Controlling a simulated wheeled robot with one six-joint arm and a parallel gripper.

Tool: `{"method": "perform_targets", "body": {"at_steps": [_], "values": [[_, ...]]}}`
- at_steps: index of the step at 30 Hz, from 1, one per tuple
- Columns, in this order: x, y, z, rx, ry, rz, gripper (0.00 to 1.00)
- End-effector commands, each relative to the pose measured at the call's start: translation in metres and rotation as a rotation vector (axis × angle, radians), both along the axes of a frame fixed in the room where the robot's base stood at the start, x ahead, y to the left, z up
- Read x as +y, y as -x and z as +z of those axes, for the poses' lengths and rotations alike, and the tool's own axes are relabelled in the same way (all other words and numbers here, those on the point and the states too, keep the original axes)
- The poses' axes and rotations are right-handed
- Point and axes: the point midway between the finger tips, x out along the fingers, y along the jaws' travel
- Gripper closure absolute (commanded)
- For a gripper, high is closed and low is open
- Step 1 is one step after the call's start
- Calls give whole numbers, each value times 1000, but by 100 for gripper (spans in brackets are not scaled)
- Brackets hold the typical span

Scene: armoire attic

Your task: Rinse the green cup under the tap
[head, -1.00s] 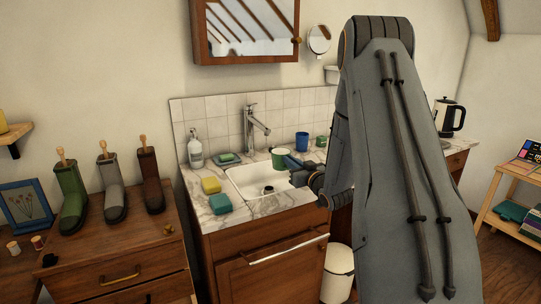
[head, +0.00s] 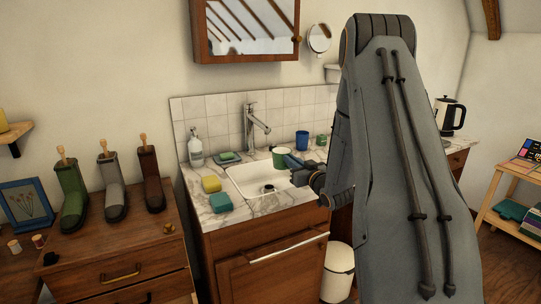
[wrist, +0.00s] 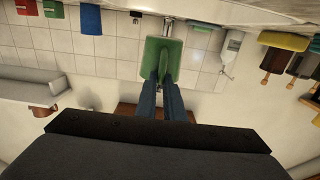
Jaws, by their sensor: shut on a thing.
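The green cup (head: 279,158) is held over the back right part of the white sink basin (head: 240,182). It also shows in the wrist view (wrist: 152,50), with a darker green handle between my fingertips. My gripper (head: 290,160) comes from the right and is shut on the cup; its two blue-grey fingers also show in the wrist view (wrist: 160,85). The chrome tap (head: 254,122) stands at the back of the sink. Its spout tip is above and slightly left of the cup in the head view. I see no running water. The cup's inside is hidden.
A blue cup (head: 302,141) and a small green item (head: 321,141) stand right of the tap. A soap bottle (head: 195,150) and a soap dish (head: 226,158) are at left. A yellow sponge (head: 211,184) and a teal sponge (head: 221,202) lie on the counter's left side.

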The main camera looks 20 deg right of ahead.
Motion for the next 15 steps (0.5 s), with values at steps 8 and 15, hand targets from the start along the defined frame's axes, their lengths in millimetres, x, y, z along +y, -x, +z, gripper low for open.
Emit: {"method": "perform_targets", "body": {"at_steps": [8, 15], "values": [[0, 0, 1, -1, 0, 0, 100], [-1, 3, 4, -1, 0, 0, 100]]}}
